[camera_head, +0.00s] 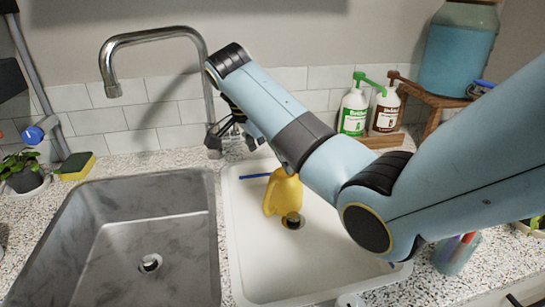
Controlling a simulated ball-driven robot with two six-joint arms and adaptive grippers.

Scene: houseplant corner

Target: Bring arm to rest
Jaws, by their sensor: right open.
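My right arm (270,115) is light blue with dark joints and reaches in from the right, over the white basin. My right gripper (225,137) is at its far end, in front of the tiled wall and close to the tap's base. Its dark fingers are open and I see nothing between them. The arm's upper part hides some of the gripper. My left gripper does not show.
A steel basin (100,240) and a white basin (245,235) lie side by side under a chrome tap (150,38). Two pump bottles (354,110) (385,110) stand behind my arm. A potted plant (24,178) and sponge (76,167) are left.

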